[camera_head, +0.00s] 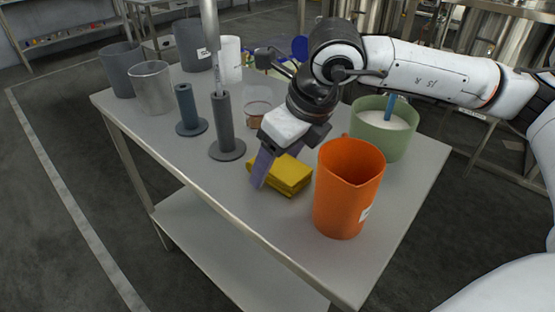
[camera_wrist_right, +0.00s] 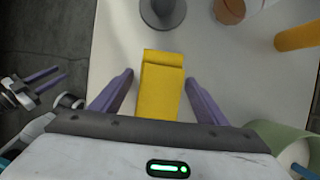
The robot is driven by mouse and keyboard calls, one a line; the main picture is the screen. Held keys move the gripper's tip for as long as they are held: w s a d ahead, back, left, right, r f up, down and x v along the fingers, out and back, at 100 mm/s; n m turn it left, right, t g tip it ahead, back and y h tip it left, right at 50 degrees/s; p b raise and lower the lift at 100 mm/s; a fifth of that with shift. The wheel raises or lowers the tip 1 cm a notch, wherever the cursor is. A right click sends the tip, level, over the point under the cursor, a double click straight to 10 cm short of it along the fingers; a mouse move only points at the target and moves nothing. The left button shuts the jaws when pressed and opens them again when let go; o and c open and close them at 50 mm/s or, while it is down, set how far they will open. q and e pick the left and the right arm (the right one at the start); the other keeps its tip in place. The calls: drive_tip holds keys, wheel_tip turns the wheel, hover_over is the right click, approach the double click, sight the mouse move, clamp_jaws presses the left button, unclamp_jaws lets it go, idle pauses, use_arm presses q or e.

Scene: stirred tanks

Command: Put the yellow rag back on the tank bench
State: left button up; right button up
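The folded yellow rag (camera_head: 287,175) lies on the grey tank bench (camera_head: 255,218), left of an orange jug (camera_head: 346,190). My right gripper (camera_head: 266,166) is low over the rag, its purple fingers pointing down. In the right wrist view the rag (camera_wrist_right: 160,88) lies between the open fingers (camera_wrist_right: 158,98), with a gap showing on each side. My left gripper (camera_wrist_right: 50,79) shows small at the left of that view, over dark floor, with its two fingers apart and nothing between them. It does not show in the head view.
A green tank (camera_head: 383,145) with pale contents stands right of the gripper. Two grey posts on round bases (camera_head: 226,150) and a beaker (camera_head: 256,104) stand to the left and behind. The front left bench top is clear.

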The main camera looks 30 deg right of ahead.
drive_tip(key=shift+s+r, duration=0.1)
drive_tip(key=shift+r, duration=0.5)
drive_tip(key=p+v, duration=0.1)
drive_tip(key=v, duration=1)
drive_tip(key=shift+s+r+p, duration=0.1)
drive_tip(key=shift+p, duration=0.2)
